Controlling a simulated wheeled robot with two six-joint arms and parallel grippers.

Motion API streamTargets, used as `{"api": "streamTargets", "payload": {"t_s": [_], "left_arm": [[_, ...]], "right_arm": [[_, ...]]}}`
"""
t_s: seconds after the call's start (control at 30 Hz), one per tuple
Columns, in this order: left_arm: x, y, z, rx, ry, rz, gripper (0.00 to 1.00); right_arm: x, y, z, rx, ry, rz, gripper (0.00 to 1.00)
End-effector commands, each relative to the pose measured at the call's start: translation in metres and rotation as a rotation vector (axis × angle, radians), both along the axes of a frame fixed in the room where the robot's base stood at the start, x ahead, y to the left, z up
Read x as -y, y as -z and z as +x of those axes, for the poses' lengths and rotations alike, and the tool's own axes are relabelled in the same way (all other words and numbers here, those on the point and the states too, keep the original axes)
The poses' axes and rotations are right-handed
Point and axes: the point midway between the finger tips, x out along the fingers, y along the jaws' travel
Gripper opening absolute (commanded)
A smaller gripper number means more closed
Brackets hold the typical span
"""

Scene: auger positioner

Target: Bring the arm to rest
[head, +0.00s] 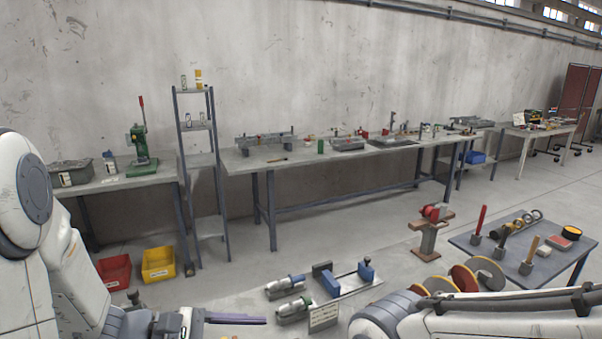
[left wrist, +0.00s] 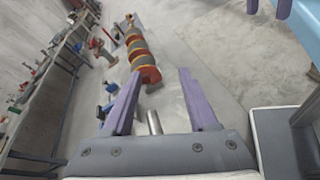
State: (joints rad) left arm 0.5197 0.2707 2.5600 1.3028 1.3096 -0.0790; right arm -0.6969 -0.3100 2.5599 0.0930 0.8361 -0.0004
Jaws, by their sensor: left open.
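My left arm (head: 85,285) comes in from the left in the head view. My left gripper (head: 240,319) is low near the bottom edge, seen side-on. In the left wrist view my left gripper (left wrist: 160,76) has its two purple fingers spread apart with nothing between their tips. An auger with red and yellow flights (head: 466,279) shows in the head view, partly hidden behind my right arm (head: 490,318). The auger also shows in the left wrist view (left wrist: 142,57), beyond the fingers and apart from them. My right gripper is out of both views.
A positioner with silver cylinders and blue blocks (head: 330,284) is just right of my left gripper. A small tool table (head: 500,262) stands at the right. A long workbench (head: 340,155) runs along the wall. Red (head: 114,270) and yellow (head: 158,264) bins sit on the floor.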

Motion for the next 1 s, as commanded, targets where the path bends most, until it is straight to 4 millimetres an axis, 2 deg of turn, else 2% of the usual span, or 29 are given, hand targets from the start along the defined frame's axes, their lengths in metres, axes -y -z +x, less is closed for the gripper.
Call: {"api": "streamTargets", "payload": {"t_s": [0.03,0.13,0.2,0.3,0.4,0.53,0.7,0.83,1.0], "left_arm": [[0.028,0.004,-0.025,0.025,0.179,0.083,0.59],[0.057,0.017,-0.073,0.084,0.498,0.246,0.59],[0.066,0.026,-0.104,0.149,0.712,0.364,0.59],[0.065,0.037,-0.136,0.279,1.001,0.534,0.59],[0.059,0.044,-0.153,0.453,1.263,0.698,0.59],[0.053,0.046,-0.156,0.708,1.526,0.874,0.59],[0.056,0.039,-0.148,0.973,1.713,1.006,0.59],[0.059,0.035,-0.145,1.059,1.76,1.043,0.59],[0.059,0.035,-0.144,1.067,1.766,1.047,0.59]], "right_arm": [[0.0,0.002,0.0,0.0,0.0,0.0,0.5],[0.0,0.004,0.0,0.0,0.0,0.0,0.5],[0.0,0.005,0.0,0.0,0.0,0.0,0.5],[0.0,0.007,0.0,0.0,0.0,0.0,0.5],[0.0,0.009,0.0,0.0,0.0,0.0,0.5],[0.0,0.011,0.0,0.0,0.0,0.0,0.5],[0.0,0.012,0.0,0.0,0.0,0.0,0.5],[0.0,0.012,0.0,0.0,0.0,0.0,0.5],[0.0,0.012,0.0,0.0,0.0,0.0,0.5]]}}
